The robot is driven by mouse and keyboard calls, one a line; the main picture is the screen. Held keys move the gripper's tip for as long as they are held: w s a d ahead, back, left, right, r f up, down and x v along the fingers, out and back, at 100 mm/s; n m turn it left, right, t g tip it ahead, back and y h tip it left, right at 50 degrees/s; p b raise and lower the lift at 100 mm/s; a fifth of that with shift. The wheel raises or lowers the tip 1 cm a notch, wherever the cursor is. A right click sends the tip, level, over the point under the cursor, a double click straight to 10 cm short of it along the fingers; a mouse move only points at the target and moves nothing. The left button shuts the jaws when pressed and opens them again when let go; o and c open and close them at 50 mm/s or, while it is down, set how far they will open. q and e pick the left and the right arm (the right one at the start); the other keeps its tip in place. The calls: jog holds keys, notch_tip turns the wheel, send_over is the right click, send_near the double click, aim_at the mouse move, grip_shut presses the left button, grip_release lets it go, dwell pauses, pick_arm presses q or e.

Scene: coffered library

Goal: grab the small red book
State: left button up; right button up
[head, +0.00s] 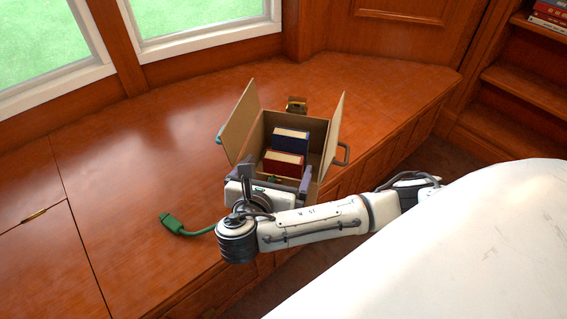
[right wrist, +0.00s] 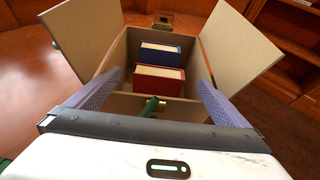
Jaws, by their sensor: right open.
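The small red book (head: 284,164) lies in an open box (head: 325,148) on the wooden window seat, in front of a blue book (head: 291,139). The right wrist view also shows the red book (right wrist: 158,84), with the blue book (right wrist: 160,52) behind it. My right gripper (head: 275,175) is open and empty at the box's near side. In the right wrist view its fingers (right wrist: 158,92) stand apart, left and right of the red book, which appears beyond them. The book's lower part is partly hidden. My left gripper is not in view.
Tall flaps stand open at the box's left (head: 239,124) and right (head: 335,135). A small green piece (right wrist: 150,105) shows at its near side. A small brass-coloured item (head: 297,104) sits behind it. Bookshelves (head: 520,90) stand at right. The seat's left is clear.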

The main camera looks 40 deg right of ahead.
aim_at(283, 159)
jog(key=shift+w+d+f+b, duration=0.3)
jog(key=shift+f+b, duration=0.05)
jog(key=shift+b, duration=0.1)
jog(key=shift+b+x, duration=0.9)
jog(key=shift+x, duration=1.1)
jog(key=c, duration=2.2)
